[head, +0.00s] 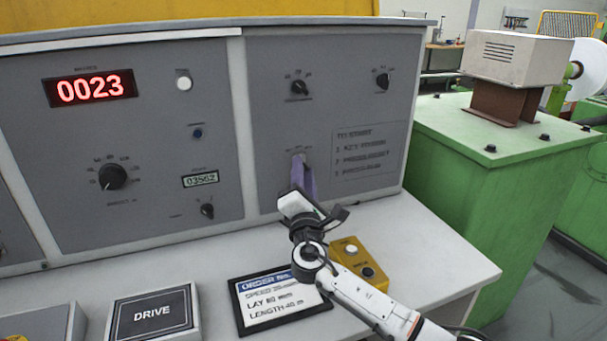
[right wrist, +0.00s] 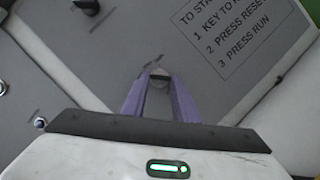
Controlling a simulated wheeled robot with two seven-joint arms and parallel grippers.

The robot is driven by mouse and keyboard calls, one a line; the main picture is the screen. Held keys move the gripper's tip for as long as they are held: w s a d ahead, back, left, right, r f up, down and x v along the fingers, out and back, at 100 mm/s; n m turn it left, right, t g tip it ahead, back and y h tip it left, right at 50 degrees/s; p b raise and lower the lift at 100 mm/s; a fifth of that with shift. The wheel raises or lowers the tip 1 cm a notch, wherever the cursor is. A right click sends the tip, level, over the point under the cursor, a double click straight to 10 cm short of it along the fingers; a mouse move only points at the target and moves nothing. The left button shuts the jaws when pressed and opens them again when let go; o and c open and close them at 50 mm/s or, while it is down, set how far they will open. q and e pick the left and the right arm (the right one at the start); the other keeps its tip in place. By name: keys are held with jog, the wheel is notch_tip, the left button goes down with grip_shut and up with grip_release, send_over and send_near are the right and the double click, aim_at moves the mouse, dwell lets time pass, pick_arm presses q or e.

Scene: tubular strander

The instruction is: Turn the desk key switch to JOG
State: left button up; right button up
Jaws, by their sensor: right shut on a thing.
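The desk key switch (right wrist: 160,74) shows in the right wrist view as a small metallic round part between the tips of my purple fingers. It sits on the grey upright panel (head: 262,120), left of the printed start instructions. My right gripper (head: 301,164) reaches to the panel from the front and is shut on the key switch; the fingers (right wrist: 160,82) stand on both sides of it. The fingers hide most of the switch in the head view, and its labels are too small to read. My left gripper is not in view.
A yellow button box (head: 358,262) stands on the desk beside my right arm. An order card (head: 277,300) and a DRIVE box (head: 153,315) lie left of it. Other knobs (head: 299,88) sit above on the panel. A green machine housing (head: 500,190) stands right of the desk.

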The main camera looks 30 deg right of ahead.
jog(key=shift+a+r+m+g+p, duration=0.1)
jog(key=shift+m+g+p, duration=0.3)
jog(key=shift+m, duration=0.85)
jog(key=shift+d+r+m+g+p, duration=0.15)
jog(key=shift+m+g, duration=0.45)
jog(key=shift+m, duration=0.7)
jog(key=shift+a+r+m+g+p, duration=0.15)
jog(key=shift+m+g+p, duration=0.25)
jog(key=shift+m, duration=0.85)
jog(key=o, duration=1.1)
jog(key=shift+c, duration=0.2)
jog(key=b+v, duration=0.1)
jog(key=v, duration=0.9)
jog(key=shift+r, duration=0.2)
jog(key=shift+s+a, duration=0.15)
